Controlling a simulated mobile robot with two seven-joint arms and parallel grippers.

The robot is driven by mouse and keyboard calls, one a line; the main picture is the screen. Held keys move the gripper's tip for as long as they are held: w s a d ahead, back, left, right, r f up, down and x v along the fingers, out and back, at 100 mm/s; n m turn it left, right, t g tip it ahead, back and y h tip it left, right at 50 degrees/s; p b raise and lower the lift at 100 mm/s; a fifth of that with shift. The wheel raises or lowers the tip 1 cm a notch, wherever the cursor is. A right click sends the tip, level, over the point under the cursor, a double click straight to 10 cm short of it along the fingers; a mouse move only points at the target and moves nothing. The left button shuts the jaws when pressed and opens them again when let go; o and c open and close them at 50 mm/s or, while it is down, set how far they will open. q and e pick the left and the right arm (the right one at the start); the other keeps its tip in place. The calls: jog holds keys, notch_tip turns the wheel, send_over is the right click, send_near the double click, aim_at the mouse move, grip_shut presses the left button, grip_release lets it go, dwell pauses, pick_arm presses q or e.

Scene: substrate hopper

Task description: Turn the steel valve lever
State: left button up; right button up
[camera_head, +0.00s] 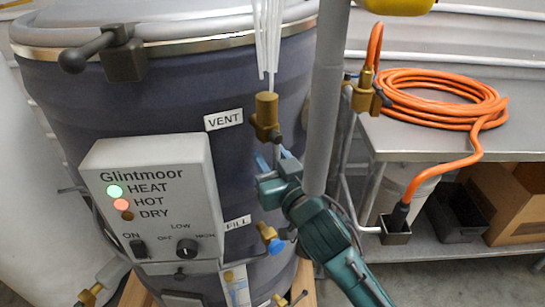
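A brass vent valve (266,115) sits on the dark drum (240,80) beside the VENT label, with white streaks rising above it. A small dark grey piece (276,136) at its lower right may be its lever; it is too small to tell. My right gripper (273,158) is just below this valve, its light blue fingertips apart with nothing visible between them. I cannot tell whether it touches the valve. A blue-capped brass valve (270,238) is by the FILL label. A small dark lever (299,298) shows at the bottom edge. My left gripper is out of view.
A grey control box (155,200) with HEAT and HOT lamps lit fronts the drum. A dark clamp handle (95,50) juts from the rim. A grey pipe (325,100) stands right of the vent valve. An orange hose (440,92) lies coiled on a metal bench (450,155).

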grip_shut()
jog(key=shift+d, duration=0.1)
dwell(0.6)
